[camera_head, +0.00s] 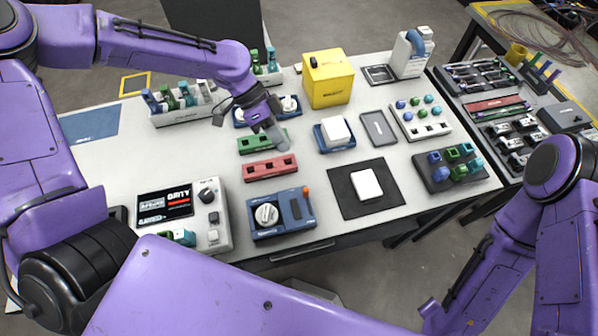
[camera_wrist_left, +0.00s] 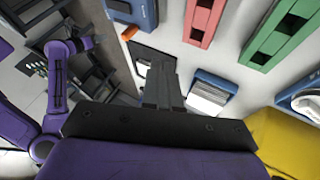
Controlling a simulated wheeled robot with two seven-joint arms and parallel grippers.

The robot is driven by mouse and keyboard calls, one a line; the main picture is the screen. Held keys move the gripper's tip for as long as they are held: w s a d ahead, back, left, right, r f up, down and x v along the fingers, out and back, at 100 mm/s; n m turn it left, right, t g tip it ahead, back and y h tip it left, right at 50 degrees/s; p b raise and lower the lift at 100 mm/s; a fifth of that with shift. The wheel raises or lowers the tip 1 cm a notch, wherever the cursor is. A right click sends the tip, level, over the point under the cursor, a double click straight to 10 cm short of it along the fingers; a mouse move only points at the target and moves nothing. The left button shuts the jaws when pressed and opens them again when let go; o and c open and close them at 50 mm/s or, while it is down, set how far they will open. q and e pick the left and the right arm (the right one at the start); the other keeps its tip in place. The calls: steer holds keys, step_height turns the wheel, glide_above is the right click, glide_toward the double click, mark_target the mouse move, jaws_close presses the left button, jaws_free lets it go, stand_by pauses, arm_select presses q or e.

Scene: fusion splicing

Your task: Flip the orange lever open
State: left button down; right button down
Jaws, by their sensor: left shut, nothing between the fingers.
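The orange lever (camera_head: 306,192) stands up at the right back corner of a blue device (camera_head: 283,217) with a round white knob, near the table's front edge. In the left wrist view the lever (camera_wrist_left: 129,33) is a small orange bit beside the blue device (camera_wrist_left: 138,10) at the top. My left gripper (camera_head: 281,143) is shut and empty.
A red rack (camera_head: 270,168) and a green rack (camera_head: 254,145) lie between gripper and blue device. A grey screen unit (camera_head: 212,232) stands left of the device, a black mat (camera_head: 347,204) with a white block right. A yellow box (camera_head: 327,80) stands behind.

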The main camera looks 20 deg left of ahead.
mark_target(306, 193)
arm_select(q)
steer(key=x, duration=0.6)
steer(key=shift+s+r, duration=0.1)
steer(key=shift+s, duration=0.1)
steer(key=s+d+p, duration=0.2)
steer(key=shift+s+d+f, duration=0.15)
steer(key=shift+s+f, duration=0.1)
steer(key=shift+s+d+f, duration=0.1)
steer(key=shift+s+d, duration=0.15)
steer(key=shift+s, duration=0.2)
steer(key=s+d, duration=0.2)
steer(key=s, duration=0.2)
steer(key=shift+d+p, duration=0.4)
